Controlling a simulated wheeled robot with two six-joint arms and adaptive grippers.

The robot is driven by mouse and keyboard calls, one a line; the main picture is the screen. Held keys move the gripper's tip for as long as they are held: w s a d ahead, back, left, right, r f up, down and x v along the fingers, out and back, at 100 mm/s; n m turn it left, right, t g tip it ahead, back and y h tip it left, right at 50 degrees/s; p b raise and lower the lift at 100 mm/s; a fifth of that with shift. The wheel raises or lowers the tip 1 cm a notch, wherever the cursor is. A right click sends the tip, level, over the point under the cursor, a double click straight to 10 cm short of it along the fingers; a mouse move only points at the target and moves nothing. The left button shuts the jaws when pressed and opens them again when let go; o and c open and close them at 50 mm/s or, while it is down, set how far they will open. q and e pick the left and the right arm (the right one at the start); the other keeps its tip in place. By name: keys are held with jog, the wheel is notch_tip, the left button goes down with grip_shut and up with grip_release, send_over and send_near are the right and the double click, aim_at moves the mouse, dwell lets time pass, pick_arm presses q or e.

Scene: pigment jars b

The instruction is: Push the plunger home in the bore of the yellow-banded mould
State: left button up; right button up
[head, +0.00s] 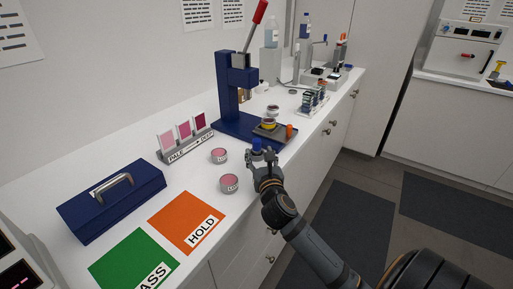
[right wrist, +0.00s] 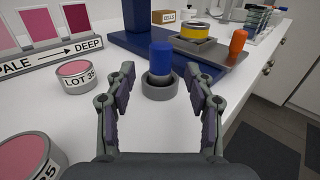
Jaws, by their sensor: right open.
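The yellow-banded mould (head: 268,124) stands on a grey plate at the blue press; in the right wrist view the mould (right wrist: 195,32) shows a yellow band and a dark top. A blue-topped plunger (right wrist: 161,59) stands upright in a grey round holder (right wrist: 159,88) on the counter; it also shows in the head view (head: 257,144). My right gripper (head: 264,166) is open, its fingers on either side of the plunger's line in the right wrist view (right wrist: 159,68), apparently not touching it. An orange piece (right wrist: 238,41) stands beside the mould. My left gripper is out of view.
The blue lever press (head: 231,95) stands behind the plunger. Two pink jars (head: 219,156) sit to the left, with the pale-to-deep swatch stand (head: 185,142) behind. A blue case (head: 111,200), orange HOLD mat (head: 180,214) and green mat (head: 130,258) lie further left.

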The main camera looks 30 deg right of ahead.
aim_at(258, 146)
jog(key=shift+w+d+r, duration=0.3)
jog(key=shift+w+d, duration=0.05)
jog(key=shift+w, duration=0.35)
jog(key=x, duration=0.4)
jog(key=shift+f, duration=0.1)
jog(key=shift+s, duration=0.1)
jog(key=shift+c, duration=0.3)
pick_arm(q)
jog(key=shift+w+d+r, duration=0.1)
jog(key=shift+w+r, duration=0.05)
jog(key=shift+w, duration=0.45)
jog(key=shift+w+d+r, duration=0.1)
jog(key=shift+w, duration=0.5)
pick_arm(e)
grip_shut()
